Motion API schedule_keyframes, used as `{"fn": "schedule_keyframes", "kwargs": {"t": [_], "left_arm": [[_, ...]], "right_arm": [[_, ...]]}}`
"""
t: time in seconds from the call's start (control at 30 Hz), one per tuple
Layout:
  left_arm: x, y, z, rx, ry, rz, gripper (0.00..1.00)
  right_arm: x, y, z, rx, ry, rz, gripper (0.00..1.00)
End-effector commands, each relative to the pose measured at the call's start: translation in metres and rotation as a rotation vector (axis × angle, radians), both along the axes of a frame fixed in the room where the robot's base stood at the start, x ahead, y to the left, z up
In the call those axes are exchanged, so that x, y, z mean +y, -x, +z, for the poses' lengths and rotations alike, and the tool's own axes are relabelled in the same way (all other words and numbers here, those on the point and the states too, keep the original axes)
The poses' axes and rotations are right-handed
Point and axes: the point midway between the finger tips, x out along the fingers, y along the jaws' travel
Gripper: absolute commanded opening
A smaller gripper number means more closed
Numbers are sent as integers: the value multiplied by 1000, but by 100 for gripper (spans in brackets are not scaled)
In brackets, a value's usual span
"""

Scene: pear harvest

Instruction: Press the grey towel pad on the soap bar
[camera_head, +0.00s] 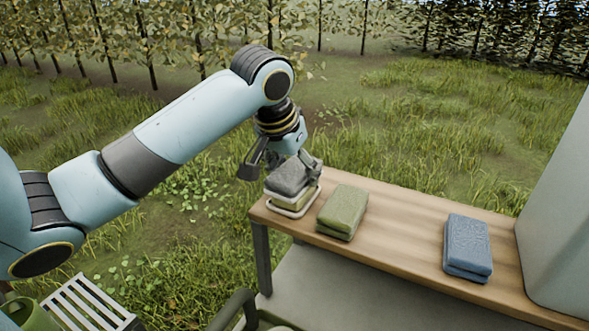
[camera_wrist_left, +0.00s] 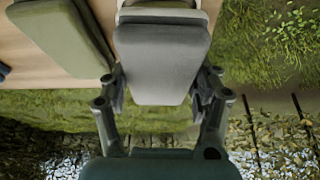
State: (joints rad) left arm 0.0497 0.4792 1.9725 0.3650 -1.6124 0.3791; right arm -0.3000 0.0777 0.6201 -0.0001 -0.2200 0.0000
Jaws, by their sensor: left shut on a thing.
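The grey towel pad (camera_head: 290,177) is at the left end of the wooden table, and it also fills the upper middle of the left wrist view (camera_wrist_left: 160,65). My left gripper (camera_head: 284,166) is shut on it, with a finger at each side of the pad. Just under the pad is a pale rimmed dish (camera_head: 291,211) on the table. The soap bar is not clearly seen; the pad covers most of the dish. I cannot tell whether the pad touches anything in the dish. My right gripper is not in view.
A folded green towel (camera_head: 342,210) lies close to the right of the dish on the table (camera_head: 395,220). A folded blue towel (camera_head: 467,246) lies farther right, near a large pale block (camera_head: 560,215). Bare tabletop lies between the towels. A slatted seat (camera_head: 88,303) stands lower left.

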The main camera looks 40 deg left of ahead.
Motion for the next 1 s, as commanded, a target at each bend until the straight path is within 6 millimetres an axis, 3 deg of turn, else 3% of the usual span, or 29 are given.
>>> {"fn": "schedule_keyframes", "kwargs": {"t": [0.73, 1.0], "left_arm": [[0, 0, 61, 0, 1, 0, 38], [0, 1, 70, 2, 1, 1, 38]], "right_arm": [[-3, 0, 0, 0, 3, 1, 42], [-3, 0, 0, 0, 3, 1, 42]]}}
